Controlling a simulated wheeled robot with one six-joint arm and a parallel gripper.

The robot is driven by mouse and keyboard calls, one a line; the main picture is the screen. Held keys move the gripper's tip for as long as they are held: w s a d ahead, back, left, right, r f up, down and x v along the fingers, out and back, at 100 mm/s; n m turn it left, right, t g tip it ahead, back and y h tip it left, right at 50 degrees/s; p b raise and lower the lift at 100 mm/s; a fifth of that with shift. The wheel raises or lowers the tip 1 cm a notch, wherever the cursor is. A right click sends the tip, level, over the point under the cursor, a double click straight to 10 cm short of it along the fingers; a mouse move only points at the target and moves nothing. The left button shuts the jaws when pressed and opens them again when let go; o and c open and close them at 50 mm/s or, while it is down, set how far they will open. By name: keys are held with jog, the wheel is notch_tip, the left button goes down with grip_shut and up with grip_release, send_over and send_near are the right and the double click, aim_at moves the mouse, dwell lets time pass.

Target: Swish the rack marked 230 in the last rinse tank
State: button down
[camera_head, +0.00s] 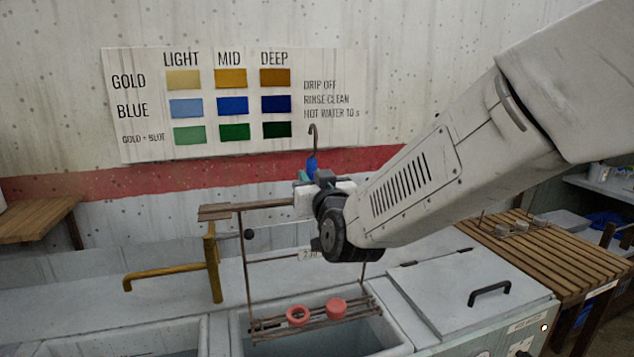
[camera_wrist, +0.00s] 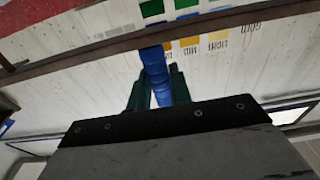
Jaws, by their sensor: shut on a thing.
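My gripper (camera_head: 312,180) is shut on the blue handle (camera_head: 312,165) of a hanging rack, with a dark hook above it. In the wrist view the blue handle (camera_wrist: 158,75) stands between my green fingers (camera_wrist: 155,95). The rack (camera_head: 247,275) has thin brown rods, a top bar and a bottom tray carrying two red ring-like pieces (camera_head: 298,315). A small tag reading about 230 (camera_head: 308,254) hangs on it. The tray is over or inside the open mouth of a white tank (camera_head: 388,338); its height against the rim and any water are unclear.
A brass tap (camera_head: 213,265) stands left of the rack, its spout pointing left over another open tank (camera_head: 195,338). A closed lid with a black handle (camera_head: 470,285) lies right. Beyond is a slatted wooden table (camera_head: 535,248). A colour chart (camera_head: 230,100) is on the wall.

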jog(key=shift+f, duration=0.85)
jog(key=c, duration=1.9)
grip_release()
jog(key=shift+f, duration=0.15)
jog(key=shift+c, duration=0.2)
jog(key=shift+s, duration=0.1)
grip_shut()
jog(key=shift+s+d, duration=0.2)
jog(key=shift+s, duration=0.3)
notch_tip(320, 180, down, 18)
jog(key=shift+s+f, duration=0.1)
